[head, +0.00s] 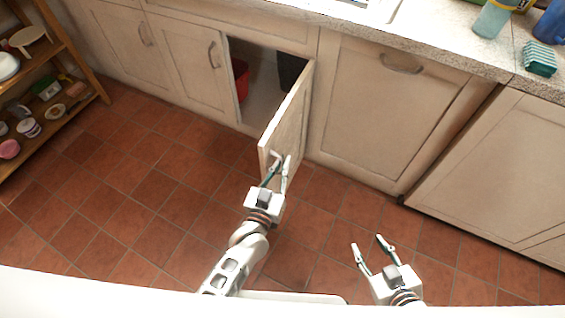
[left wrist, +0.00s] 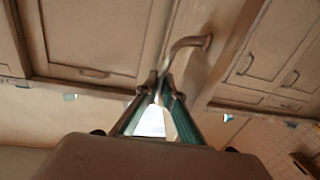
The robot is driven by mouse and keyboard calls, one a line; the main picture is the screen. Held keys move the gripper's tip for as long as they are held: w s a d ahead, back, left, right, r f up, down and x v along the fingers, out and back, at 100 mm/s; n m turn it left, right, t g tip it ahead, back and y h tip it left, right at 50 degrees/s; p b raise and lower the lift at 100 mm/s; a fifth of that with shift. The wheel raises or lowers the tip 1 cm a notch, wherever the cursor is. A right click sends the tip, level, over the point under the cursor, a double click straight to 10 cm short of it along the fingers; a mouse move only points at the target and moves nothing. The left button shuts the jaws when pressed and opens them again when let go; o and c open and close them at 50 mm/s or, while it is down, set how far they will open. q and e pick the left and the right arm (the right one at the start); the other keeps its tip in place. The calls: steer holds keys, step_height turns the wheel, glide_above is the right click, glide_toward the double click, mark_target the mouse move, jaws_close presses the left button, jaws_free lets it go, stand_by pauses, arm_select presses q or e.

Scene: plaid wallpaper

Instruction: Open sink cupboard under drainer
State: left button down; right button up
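The sink cupboard door (head: 292,112) stands swung well out from the cabinet front, hinged on its right side. The cupboard opening (head: 262,80) shows a dark inside. My left gripper (head: 281,158) is at the door's outer face near its free edge. In the left wrist view, the fingertips (left wrist: 162,78) close together on one end of the curved metal door handle (left wrist: 186,43). My right gripper (head: 366,241) is open and empty above the floor, to the right of the door and apart from it.
A red container (head: 239,78) stands inside the cupboard at the left. Closed cabinet fronts (head: 195,62) lie to the left, and another closed front (head: 375,115) lies to the right. A wooden shelf (head: 75,65) with dishes stands far left. The tiled floor (head: 150,185) is clear.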

arm_select(q)
steer(key=c, duration=2.5)
jaws_free()
steer(key=shift+s, duration=0.1)
steer(key=v, duration=1.2)
steer(key=shift+r, duration=0.1)
